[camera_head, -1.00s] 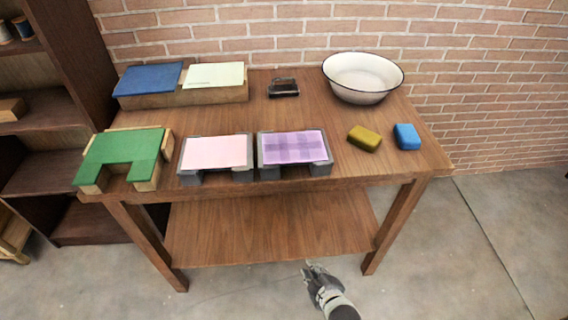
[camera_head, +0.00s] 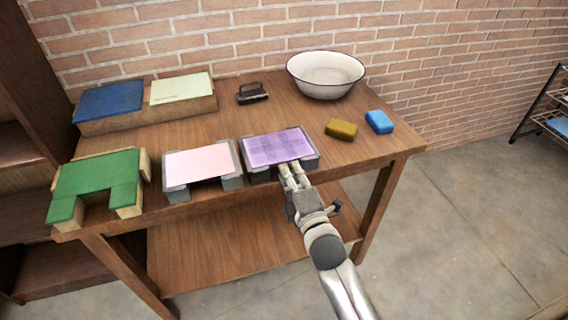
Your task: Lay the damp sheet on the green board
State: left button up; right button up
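The green board (camera_head: 98,178) is a notched green top on pale wood at the left front of the table. A purple sheet (camera_head: 276,147) with darker patches lies on a grey notched stand at the front middle. A plain pink sheet (camera_head: 199,161) lies on a similar stand to its left. The frames do not settle which sheet is damp, though the purple one's patches look darker. My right gripper (camera_head: 292,169) is at the front edge of the purple sheet, by the stand's notch. Whether its fingers are closed on that edge is unclear. My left gripper is out of view.
Behind are a blue pad (camera_head: 109,101) and a pale sheet (camera_head: 181,88) on a wooden block, a dark metal-handled tool (camera_head: 252,95) and a white basin (camera_head: 325,75). An olive block (camera_head: 341,129) and a blue block (camera_head: 379,122) lie right of the purple sheet.

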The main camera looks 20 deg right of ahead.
aim_at(278, 146)
jog(key=w, duration=0.3)
jog(key=shift+w+a, duration=0.1)
jog(key=shift+w, duration=0.25)
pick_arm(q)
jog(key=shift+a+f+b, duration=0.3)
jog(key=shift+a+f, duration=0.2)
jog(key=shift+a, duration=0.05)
pick_arm(e)
jog(key=shift+w, duration=0.75)
jog(key=shift+c, duration=0.2)
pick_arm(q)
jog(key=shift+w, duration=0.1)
pick_arm(e)
grip_shut()
